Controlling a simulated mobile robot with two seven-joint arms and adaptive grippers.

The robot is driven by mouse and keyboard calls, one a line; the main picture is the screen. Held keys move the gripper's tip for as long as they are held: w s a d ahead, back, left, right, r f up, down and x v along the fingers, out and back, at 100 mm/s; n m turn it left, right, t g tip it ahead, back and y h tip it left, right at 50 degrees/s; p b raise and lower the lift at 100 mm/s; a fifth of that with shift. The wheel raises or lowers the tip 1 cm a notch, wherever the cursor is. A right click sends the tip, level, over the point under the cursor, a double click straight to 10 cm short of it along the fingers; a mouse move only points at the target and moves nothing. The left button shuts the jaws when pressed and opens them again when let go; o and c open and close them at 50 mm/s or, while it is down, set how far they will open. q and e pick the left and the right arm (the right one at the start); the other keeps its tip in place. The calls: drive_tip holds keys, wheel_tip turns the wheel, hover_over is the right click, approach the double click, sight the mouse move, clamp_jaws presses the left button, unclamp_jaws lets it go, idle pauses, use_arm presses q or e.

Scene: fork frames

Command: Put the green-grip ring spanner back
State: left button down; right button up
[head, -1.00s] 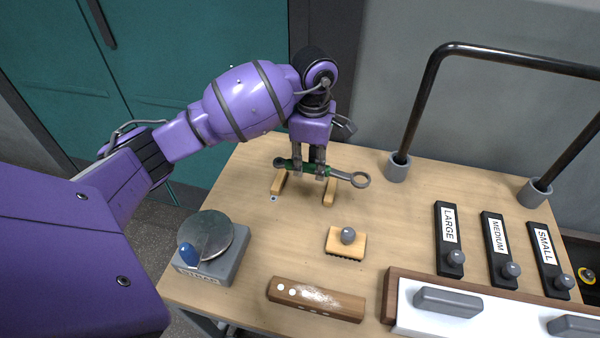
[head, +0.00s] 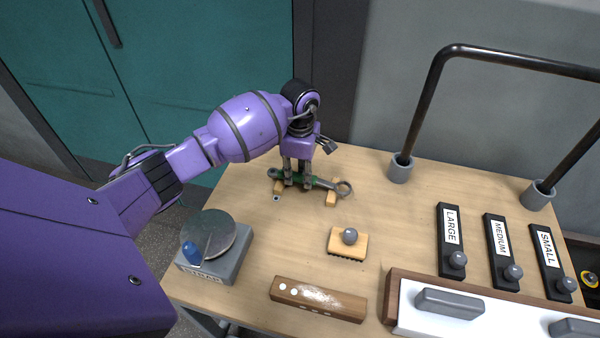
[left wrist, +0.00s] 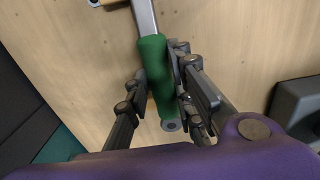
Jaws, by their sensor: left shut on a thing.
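The green-grip ring spanner (head: 325,185) lies level across two small wooden rests, the left rest (head: 280,188) and the right rest (head: 331,199), at the back left of the table. Whether it touches them I cannot tell. My left gripper (head: 297,183) points down and is shut on the green grip, which also shows between the fingers in the left wrist view (left wrist: 155,75). The spanner's ring end is at the right. My right gripper is not in view.
A grey box with a round plate and blue knob (head: 208,245) stands front left. A knobbed brush (head: 348,241) and a wooden block (head: 318,298) lie in front. Black labelled holders (head: 451,240) and a dark rail (head: 416,110) are at the right.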

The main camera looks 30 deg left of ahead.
use_arm(q)
drive_tip(key=shift+f, duration=0.1)
drive_tip(key=shift+f, duration=0.15)
drive_tip(key=c, duration=1.5)
unclamp_jaws()
